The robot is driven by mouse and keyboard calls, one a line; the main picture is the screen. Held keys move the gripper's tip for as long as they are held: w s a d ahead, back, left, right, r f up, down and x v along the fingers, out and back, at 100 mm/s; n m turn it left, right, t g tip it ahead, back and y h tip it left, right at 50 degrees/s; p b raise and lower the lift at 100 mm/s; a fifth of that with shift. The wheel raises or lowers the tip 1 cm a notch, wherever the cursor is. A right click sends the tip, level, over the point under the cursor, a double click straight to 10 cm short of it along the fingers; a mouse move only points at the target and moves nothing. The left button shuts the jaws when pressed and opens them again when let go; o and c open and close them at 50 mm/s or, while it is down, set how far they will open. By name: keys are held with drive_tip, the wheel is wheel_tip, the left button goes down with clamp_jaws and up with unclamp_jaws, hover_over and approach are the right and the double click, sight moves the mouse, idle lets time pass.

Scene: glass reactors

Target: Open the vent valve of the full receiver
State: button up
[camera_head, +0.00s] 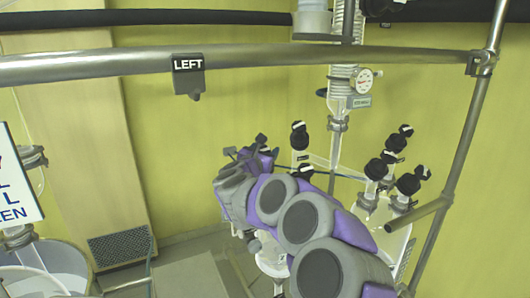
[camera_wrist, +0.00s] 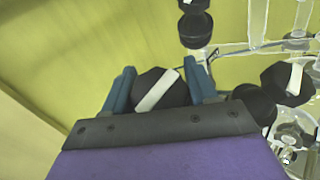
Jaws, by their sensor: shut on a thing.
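My gripper (camera_wrist: 160,76) is shut on a black valve knob (camera_wrist: 150,88) with a white stripe. The stripe lies diagonally between the two blue fingers in the wrist view. In the head view my gripper (camera_head: 250,150) is beyond my purple and grey arm, which hides the held knob and much of the glassware below. Another black knob (camera_head: 299,138) stands just right of my gripper, on a glass branch. I cannot tell which receiver the held knob belongs to, or any liquid level.
Several other black knobs, one with a white stripe (camera_wrist: 294,79), are close right of my gripper. A metal rail (camera_head: 270,56) with a LEFT sign (camera_head: 187,64) crosses in front. A round gauge (camera_head: 365,80) is on the central column. The yellow wall (camera_head: 170,130) is behind.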

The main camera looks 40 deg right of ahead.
drive_tip(key=shift+a+r+b, duration=0.1)
drive_tip(key=shift+r+b, duration=0.15)
drive_tip(key=shift+b, duration=0.5)
